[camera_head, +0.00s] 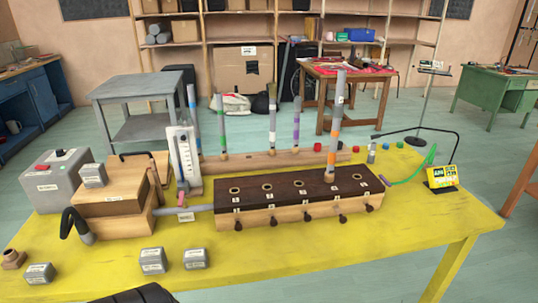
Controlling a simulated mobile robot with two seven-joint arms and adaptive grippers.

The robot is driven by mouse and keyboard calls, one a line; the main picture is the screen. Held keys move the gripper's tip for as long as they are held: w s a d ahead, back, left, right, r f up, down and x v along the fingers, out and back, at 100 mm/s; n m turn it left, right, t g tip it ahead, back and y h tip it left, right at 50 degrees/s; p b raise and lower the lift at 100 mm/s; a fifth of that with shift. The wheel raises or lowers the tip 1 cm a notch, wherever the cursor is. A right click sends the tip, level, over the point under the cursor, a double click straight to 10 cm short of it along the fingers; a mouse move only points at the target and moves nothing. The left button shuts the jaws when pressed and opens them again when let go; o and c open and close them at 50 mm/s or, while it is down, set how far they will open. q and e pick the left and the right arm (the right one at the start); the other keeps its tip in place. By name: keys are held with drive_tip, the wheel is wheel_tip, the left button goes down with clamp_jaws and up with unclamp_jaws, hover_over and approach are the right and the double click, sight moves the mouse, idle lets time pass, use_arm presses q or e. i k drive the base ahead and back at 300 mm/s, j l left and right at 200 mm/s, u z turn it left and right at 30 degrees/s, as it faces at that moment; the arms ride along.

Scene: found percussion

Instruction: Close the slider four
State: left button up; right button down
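A long wooden box (300,212) with a dark top stands in the middle of the yellow table. Its top has a row of round holes with number labels. Dark slider knobs stick out along its front face. The fourth knob from the left (342,219), below label four, appears to stand a little further out than its neighbours. A grey tube with an orange band (334,130) stands upright at the fourth hole; the other holes look empty.
A wooden rack with several upright tubes (273,120) stands behind the box. Wooden bellows-like boxes (112,195) and a grey box (52,182) stand left. Labelled grey weights (153,261) lie at front left. A yellow meter (441,177) stands right. Table space before the box is clear.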

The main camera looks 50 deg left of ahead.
sight(343, 220)
drive_tip(key=u, duration=1.45)
